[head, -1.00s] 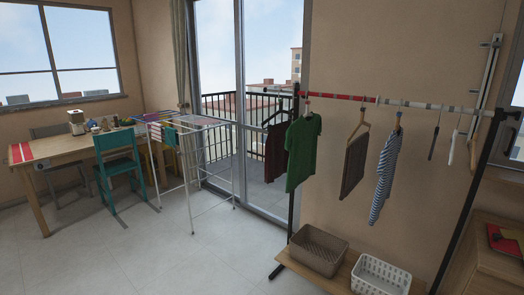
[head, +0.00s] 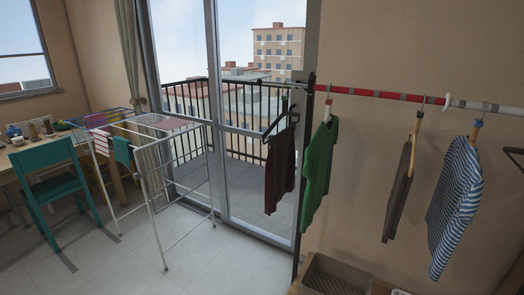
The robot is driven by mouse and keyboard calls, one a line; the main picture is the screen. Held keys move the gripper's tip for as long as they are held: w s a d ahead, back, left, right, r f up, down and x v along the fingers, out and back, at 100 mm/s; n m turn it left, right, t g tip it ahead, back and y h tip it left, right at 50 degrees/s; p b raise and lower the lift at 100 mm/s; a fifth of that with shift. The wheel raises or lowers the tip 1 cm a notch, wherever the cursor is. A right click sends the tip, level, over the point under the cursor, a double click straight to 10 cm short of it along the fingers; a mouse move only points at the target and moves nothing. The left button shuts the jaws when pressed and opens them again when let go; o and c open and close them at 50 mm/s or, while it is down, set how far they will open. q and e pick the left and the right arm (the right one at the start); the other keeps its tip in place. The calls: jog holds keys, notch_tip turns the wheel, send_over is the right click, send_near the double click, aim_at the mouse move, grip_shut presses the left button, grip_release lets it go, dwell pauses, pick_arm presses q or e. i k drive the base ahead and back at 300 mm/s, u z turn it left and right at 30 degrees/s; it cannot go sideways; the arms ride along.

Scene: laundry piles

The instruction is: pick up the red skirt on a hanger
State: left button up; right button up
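A dark maroon garment (head: 280,170), the nearest match to the red skirt, hangs from a dark hanger (head: 279,124) at the left end of the clothes rack, in front of the glass door. The hanger looks angled to my view. A green shirt (head: 318,172) hangs just right of it, with a small gap between them. Neither of my grippers is in view.
The rack's red and white rail (head: 375,94) also holds a brown garment (head: 397,192) and a striped shirt (head: 455,205). A brown basket (head: 335,276) sits below. A white drying rack (head: 160,180) and a teal chair (head: 50,185) stand left. Floor (head: 215,262) between is clear.

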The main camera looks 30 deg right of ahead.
aim_at(281, 162)
jog(key=i, duration=1.1)
jog(key=z, duration=1.9)
